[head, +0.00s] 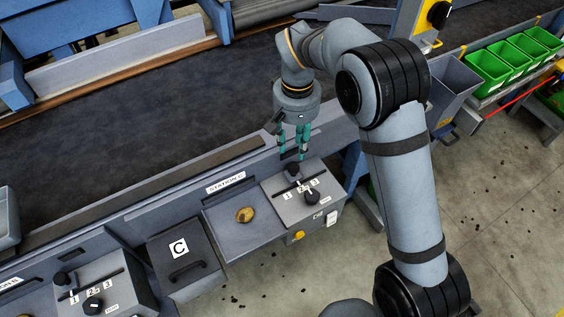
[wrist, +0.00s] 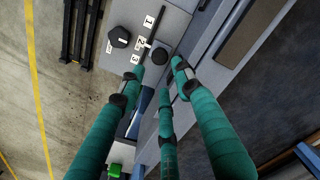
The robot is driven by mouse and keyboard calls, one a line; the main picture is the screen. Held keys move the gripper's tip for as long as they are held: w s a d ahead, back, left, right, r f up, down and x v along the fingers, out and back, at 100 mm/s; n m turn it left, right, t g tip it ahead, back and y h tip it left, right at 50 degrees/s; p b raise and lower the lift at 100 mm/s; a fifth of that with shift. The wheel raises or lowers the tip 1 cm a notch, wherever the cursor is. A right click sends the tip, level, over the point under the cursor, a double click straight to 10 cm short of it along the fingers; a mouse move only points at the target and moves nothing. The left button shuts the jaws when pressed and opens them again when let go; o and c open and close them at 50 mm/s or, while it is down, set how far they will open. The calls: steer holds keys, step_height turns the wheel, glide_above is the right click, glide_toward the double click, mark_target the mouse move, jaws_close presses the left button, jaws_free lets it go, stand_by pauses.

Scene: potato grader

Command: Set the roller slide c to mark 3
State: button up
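The roller slide c is a black knob (head: 292,169) in a straight slot on the grey station C control box (head: 283,209), beside labels 1, 2 and 3. Its base appears near mark 2, though the tall knob makes the exact place hard to tell. In the wrist view the slide knob (wrist: 158,56) lies just beyond my fingertips. My gripper (head: 298,155) has teal fingers pointing down, above and slightly behind the knob. In the wrist view the fingers of my gripper (wrist: 158,80) are spread, with nothing between them and apparently no contact with the knob.
A black rotary knob (head: 312,196) sits in front of the slot. Left of the box are a tray with a potato (head: 245,215) and a lidded bin marked C (head: 180,248). A similar control box (head: 92,290) is at lower left. The dark conveyor belt (head: 150,110) runs behind.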

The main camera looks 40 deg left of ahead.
mark_target(294, 166)
step_height(294, 166, down, 9)
steer(key=shift+f+p, duration=0.2)
steer(key=shift+p, duration=0.25)
steer(key=c, duration=0.8)
steer(key=shift+w, duration=0.1)
jaws_close()
